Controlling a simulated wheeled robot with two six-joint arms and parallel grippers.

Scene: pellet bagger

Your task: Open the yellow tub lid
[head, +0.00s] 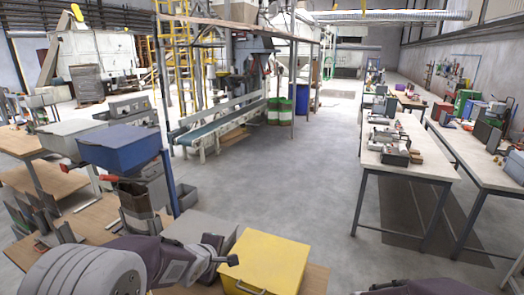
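The yellow tub (250,279) stands at the bottom middle of the head view, on a wooden surface. Its flat yellow lid (268,256) lies closed on top. A grey handle (250,288) shows on its near side, partly cut off by the picture's edge. My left gripper (223,250) is at the lid's left side, its dark fingertips apart with nothing seen between them. I cannot tell whether a fingertip touches the lid. My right gripper is not in view; only a dark part, probably my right arm, shows at the bottom right.
A light grey box (200,229) stands just behind my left gripper, beside the yellow tub. A blue bin (120,151) is raised at the left. Long workbenches (415,157) with tools line the right. The grey floor (290,190) between is clear.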

